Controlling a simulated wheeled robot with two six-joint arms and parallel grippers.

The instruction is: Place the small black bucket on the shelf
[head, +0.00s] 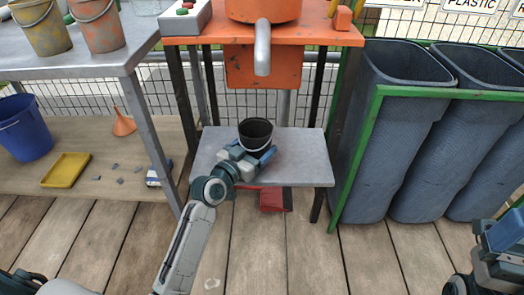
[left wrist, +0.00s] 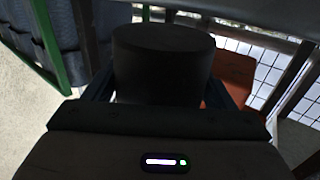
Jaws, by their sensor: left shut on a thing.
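The small black bucket (head: 256,136) is at the grey metal shelf (head: 305,165) under the orange machine in the head view. It looks upright, over the shelf's left part; I cannot tell whether its base touches the surface. My left gripper (head: 253,156) is shut on the bucket from the front. In the left wrist view the dark bucket (left wrist: 162,60) fills the space between the fingers. My right gripper's fingertips are out of view; only part of my right arm shows at the lower right of the head view.
The orange machine (head: 272,65) with its spout stands above the shelf. A green frame and tall blue-grey bins (head: 395,150) stand to the right. A workbench with buckets is at the left, a blue bucket (head: 24,128) below it. A red pedal (head: 272,199) sits under the shelf. The shelf's right half is clear.

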